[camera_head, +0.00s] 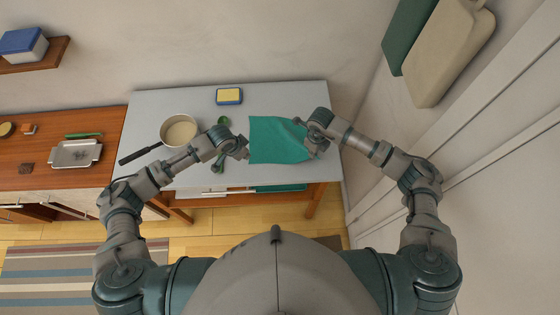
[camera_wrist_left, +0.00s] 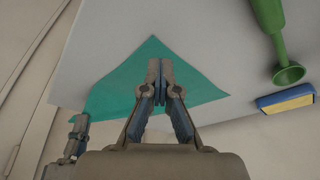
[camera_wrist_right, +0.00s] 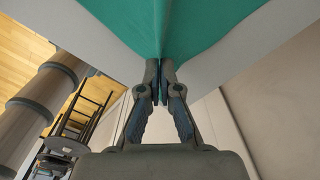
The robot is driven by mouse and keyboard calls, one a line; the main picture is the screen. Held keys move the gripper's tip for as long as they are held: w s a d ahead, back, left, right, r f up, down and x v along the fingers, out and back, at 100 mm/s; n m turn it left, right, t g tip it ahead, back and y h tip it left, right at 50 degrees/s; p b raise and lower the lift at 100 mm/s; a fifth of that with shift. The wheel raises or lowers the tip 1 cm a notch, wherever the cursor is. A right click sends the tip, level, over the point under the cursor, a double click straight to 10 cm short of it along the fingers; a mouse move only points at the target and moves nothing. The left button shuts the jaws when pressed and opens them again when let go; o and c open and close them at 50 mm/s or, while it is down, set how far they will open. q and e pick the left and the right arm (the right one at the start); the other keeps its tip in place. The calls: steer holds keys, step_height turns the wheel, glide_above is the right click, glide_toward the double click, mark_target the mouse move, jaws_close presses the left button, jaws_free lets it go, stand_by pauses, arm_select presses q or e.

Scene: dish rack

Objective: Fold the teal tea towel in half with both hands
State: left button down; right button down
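The teal tea towel (camera_head: 275,140) lies on the right part of the grey worktop, a single spread sheet with a slight ripple on its right. My left gripper (camera_head: 244,149) is at its front left corner. In the left wrist view, that gripper (camera_wrist_left: 166,68) has its fingers together over the towel (camera_wrist_left: 125,80), just short of the corner tip. My right gripper (camera_head: 314,148) is at the towel's right edge, partly hiding it. In the right wrist view, its fingertips (camera_wrist_right: 160,68) are together at a towel corner, where a crease runs into them from the cloth (camera_wrist_right: 205,22).
A pan (camera_head: 181,131) with a black handle stands left on the worktop (camera_head: 150,105). A yellow and blue sponge (camera_head: 229,96) lies at the back. A wall and hanging boards (camera_head: 450,50) stand at right.

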arm_select(q)
steer(key=shift+r, duration=0.35)
steer(key=shift+f, duration=0.1)
steer(key=shift+a, duration=0.1)
steer(key=c, duration=0.7)
jaws_free()
steer(key=shift+c, duration=0.5)
